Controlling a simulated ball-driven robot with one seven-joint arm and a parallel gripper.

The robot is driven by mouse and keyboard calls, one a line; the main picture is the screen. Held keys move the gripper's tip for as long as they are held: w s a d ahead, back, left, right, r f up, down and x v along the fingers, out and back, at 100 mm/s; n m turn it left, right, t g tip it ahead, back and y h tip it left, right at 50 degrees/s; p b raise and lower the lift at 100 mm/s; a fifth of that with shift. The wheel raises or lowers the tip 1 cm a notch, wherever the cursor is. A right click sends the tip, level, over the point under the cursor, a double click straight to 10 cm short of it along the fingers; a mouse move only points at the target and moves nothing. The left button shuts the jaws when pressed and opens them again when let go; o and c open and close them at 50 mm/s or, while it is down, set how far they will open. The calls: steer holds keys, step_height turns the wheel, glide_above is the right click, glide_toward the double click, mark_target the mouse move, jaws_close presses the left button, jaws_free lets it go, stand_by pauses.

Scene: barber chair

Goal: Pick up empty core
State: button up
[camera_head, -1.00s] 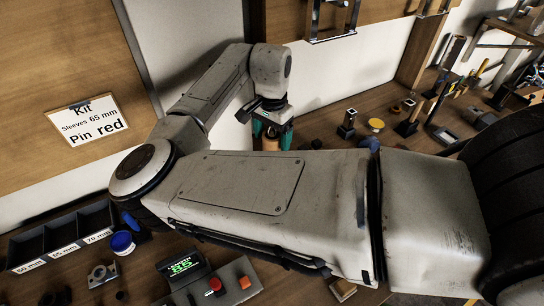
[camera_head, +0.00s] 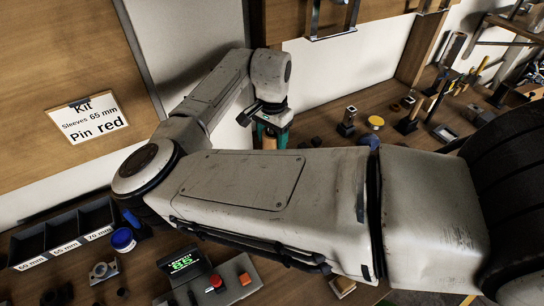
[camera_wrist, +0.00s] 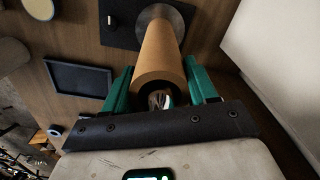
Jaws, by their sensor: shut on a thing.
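The core is a brown cardboard tube (camera_wrist: 163,60), seen end-on in the wrist view with its hollow near end facing the camera. A shiny metal part shows inside its opening. The tube's far end meets a round grey disc (camera_wrist: 180,17) on a dark plate; I cannot tell whether it touches it. My gripper (camera_wrist: 160,90) has its green fingers on both sides of the tube, shut on it. In the head view the core (camera_head: 269,143) shows as a small brown patch between the green fingers, and my arm hides what lies below.
A sign (camera_head: 88,119) reads "Kit, Sleeves 65 mm, Pin red". Labelled dark bins (camera_head: 62,232), a blue-rimmed cup (camera_head: 122,240) and a display reading 85 (camera_head: 181,262) are at lower left. A yellow-topped round item (camera_head: 375,122) and tools stand at right. A pale wall rises close beside the gripper.

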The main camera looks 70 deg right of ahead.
steer(key=shift+c, duration=1.3)
step_height(320, 180, up, 28)
steer(key=b, duration=0.2)
steer(key=shift+b, duration=0.3)
